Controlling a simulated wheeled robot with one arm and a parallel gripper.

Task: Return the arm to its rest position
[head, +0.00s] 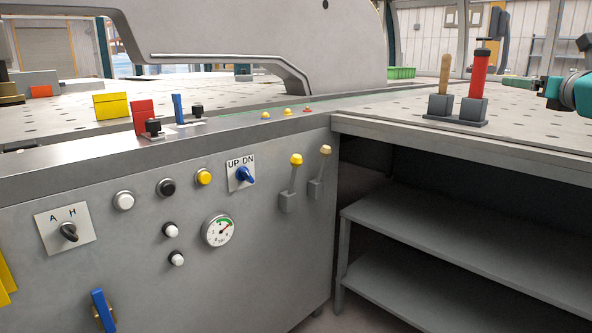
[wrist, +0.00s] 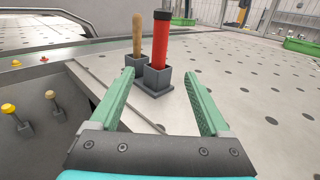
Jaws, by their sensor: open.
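My gripper (wrist: 160,100) is in the wrist view with its two green fingers spread wide and nothing between them. Ahead of it on the perforated table (wrist: 245,75) stands a red cylinder with a black top (wrist: 161,40) in a grey square holder (wrist: 157,78). A wooden handle (wrist: 137,35) stands in a second holder just left of it. In the head view the red cylinder (head: 480,75) and the wooden handle (head: 445,75) stand upright on the right table.
Open shelves (head: 430,235) lie under the right table. A green bin (head: 402,72) stands behind.

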